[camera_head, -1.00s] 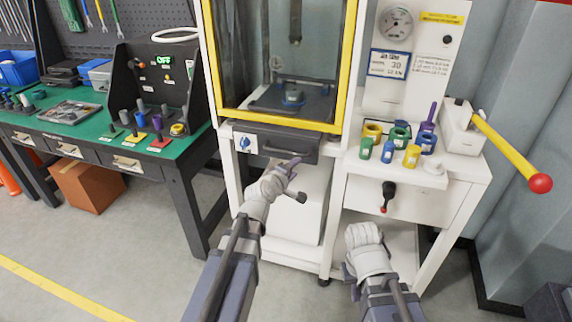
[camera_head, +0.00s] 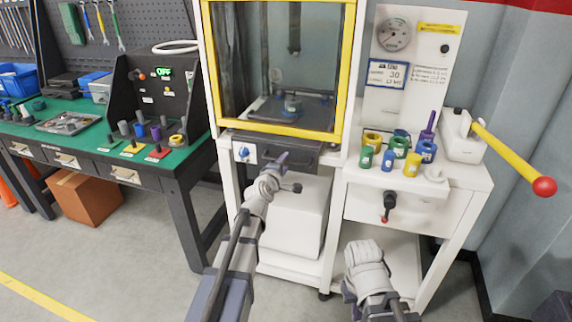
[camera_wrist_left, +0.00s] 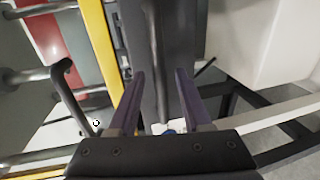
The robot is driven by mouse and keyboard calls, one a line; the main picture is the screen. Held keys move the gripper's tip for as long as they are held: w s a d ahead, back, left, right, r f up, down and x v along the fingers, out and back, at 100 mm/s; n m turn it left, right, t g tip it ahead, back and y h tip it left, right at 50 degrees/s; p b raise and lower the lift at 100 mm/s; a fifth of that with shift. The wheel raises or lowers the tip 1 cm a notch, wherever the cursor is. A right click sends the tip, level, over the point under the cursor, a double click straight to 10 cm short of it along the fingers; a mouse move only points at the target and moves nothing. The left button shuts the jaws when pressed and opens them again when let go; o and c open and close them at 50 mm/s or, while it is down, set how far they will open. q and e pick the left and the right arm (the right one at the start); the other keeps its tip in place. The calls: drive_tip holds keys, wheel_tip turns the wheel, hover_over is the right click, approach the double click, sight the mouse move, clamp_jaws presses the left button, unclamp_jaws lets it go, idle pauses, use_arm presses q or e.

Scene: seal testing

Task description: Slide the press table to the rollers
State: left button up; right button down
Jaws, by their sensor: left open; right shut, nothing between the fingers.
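The press (camera_head: 346,70) has a yellow-framed window. Inside it a dark press table (camera_head: 262,112) carries a small round part (camera_head: 291,104). Below the window is a dark front panel with a handle bar (camera_head: 300,158). My left gripper (camera_head: 283,160) is open in front of this panel. In the left wrist view its fingers (camera_wrist_left: 160,78) point at the dark panel, with the bar (camera_wrist_left: 161,50) lying between their lines. I cannot tell if they touch it.
A white cabinet (camera_head: 392,212) with coloured cups on top stands right of the press. A yellow lever with a red ball (camera_head: 544,186) sticks out to the right. A green workbench (camera_head: 85,150) with a control box stands left. The floor in front is open.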

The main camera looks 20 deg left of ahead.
use_arm(q)
drive_tip(key=shift+x, duration=1)
clamp_jaws()
drive_tip(key=shift+s, duration=0.1)
idle(0.6)
